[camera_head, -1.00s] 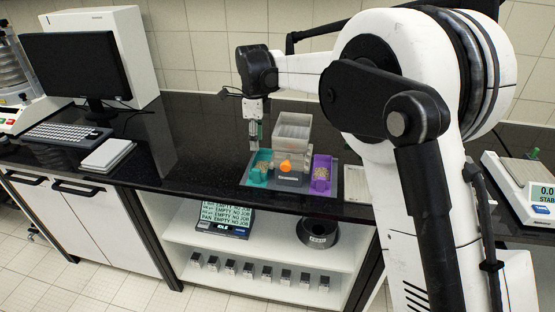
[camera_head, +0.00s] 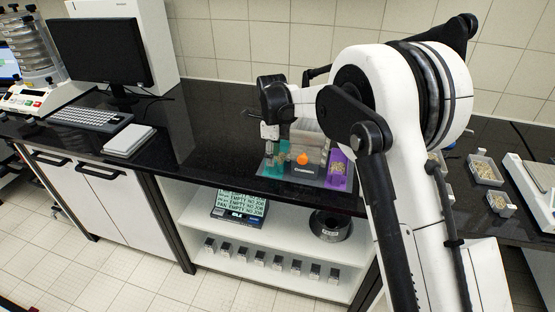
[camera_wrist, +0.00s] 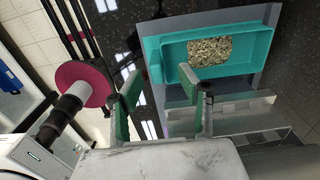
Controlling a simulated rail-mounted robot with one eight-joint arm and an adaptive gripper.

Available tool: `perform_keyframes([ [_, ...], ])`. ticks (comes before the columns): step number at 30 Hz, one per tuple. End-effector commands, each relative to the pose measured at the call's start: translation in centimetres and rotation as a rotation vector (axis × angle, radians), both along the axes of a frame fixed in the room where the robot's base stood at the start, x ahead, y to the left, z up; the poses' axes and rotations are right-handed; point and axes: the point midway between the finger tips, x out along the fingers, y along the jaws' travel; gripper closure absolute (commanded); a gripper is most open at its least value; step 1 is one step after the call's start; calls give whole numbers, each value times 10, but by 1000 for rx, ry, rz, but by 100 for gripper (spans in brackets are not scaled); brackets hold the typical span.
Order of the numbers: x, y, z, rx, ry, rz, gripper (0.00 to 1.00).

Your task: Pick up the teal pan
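The teal pan (camera_head: 274,173) sits at the left end of a grey board on the black counter. In the wrist view the teal pan (camera_wrist: 236,73) is at the upper right, with pale grains inside. My gripper (camera_head: 270,150) is just above the teal pan in the head view, pointing down. In the wrist view my gripper (camera_wrist: 160,78) shows two spread fingers with green pads. The right fingertip overlaps the pan's near wall, and the left one lies outside the pan's left edge. I cannot tell whether either touches. Nothing is held between them.
Small trays with grains (camera_head: 485,170) lie further right.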

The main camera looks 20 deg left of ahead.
Motion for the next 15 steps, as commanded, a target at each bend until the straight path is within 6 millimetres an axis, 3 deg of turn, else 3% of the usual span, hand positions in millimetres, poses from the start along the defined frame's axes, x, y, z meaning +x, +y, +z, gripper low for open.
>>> perform_keyframes([
  [9,-3,0,-40,0,0,0,63],
  [15,-3,0,-45,0,0,0,63],
])
